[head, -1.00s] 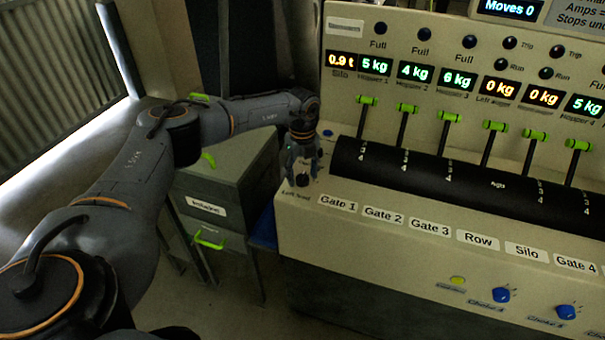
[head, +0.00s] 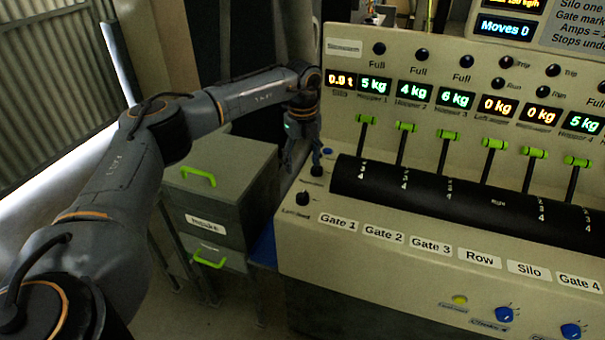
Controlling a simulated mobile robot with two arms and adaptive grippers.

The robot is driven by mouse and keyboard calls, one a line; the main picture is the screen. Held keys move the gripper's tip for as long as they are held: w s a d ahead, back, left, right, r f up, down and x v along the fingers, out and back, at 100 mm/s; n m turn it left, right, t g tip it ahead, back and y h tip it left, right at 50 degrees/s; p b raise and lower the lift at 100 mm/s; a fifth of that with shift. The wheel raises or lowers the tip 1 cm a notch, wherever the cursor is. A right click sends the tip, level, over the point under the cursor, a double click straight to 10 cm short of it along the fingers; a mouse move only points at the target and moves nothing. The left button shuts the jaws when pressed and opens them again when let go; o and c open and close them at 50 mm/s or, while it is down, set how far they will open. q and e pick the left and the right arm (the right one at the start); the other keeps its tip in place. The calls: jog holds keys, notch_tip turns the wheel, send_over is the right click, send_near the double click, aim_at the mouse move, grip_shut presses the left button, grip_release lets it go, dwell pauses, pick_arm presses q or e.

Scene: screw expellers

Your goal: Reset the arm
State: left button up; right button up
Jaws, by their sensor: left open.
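My left arm comes in from the left, and its left gripper (head: 301,160) hangs fingers down at the left end of the control console (head: 345,265). The gripper is open, with nothing seen between its fingers. It is just above and behind a small black knob (head: 303,198) on the console's left corner. A second small dark knob (head: 317,170) stands close beside the fingers; I cannot tell whether they touch. My right gripper is not in view.
Green-handled levers (head: 404,127) rise from a black drum (head: 420,190) on the console. The displays include a "Moves 0" display (head: 506,28). Blue knobs (head: 504,313) sit on the lower front. A grey drawer cabinet (head: 215,218) with green handles stands left of the console.

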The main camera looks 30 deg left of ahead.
pick_arm(q)
jog(key=shift+r, duration=0.45)
jog(key=shift+f, duration=0.1)
